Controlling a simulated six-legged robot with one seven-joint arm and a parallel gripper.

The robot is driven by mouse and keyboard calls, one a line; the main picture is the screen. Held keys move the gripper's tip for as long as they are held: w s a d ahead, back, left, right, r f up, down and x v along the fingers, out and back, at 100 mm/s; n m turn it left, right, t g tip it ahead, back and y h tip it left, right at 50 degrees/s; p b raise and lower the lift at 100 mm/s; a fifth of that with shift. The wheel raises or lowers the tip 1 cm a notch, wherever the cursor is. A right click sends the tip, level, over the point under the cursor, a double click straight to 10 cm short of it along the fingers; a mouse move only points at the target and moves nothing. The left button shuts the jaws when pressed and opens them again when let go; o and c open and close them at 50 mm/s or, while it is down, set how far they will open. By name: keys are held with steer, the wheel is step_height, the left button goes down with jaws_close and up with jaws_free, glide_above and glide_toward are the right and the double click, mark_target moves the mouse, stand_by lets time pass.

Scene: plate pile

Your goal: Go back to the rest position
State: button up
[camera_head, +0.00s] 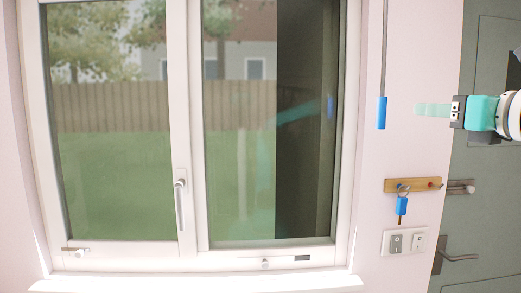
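My gripper (432,109) is at the right edge of the camera_head view, in front of the wall and the grey-green door. It is held level, with its pale teal fingers pointing left. Nothing shows between or on the fingers. They overlap in this view, so I cannot tell whether they are apart or together. No plates are in view.
A closed white-framed window (185,130) fills the left and middle. A rod with a blue end (381,112) hangs left of my gripper. Below are a wooden rack (425,184) with a blue-tagged key (402,205), switches (396,243) and the door (490,215).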

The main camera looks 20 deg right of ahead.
steer(key=w+a+f+n+g+y, duration=0.2)
steer(key=w+a+f+n+g, duration=0.15)
steer(key=a+f+n, duration=0.75)
steer(key=w+a+f+n+g+y, duration=0.15)
steer(key=a+f+n+g, duration=0.25)
steer(key=a+f+n, duration=0.65)
steer(key=s+a+f+n+g+h, duration=0.1)
steer(key=s+a+f+n+g, duration=0.1)
steer(key=f+n, duration=0.5)
steer(key=s+a+f+n+g+h, duration=0.2)
steer(key=s+a+f+n, duration=0.3)
steer(key=f, duration=1)
steer(key=a+n+g, duration=0.1)
steer(key=a+n, duration=0.1)
steer(key=shift+s+a+f+n, duration=0.15)
steer(key=shift+s+f+n, duration=0.05)
steer(key=shift+n, duration=0.15)
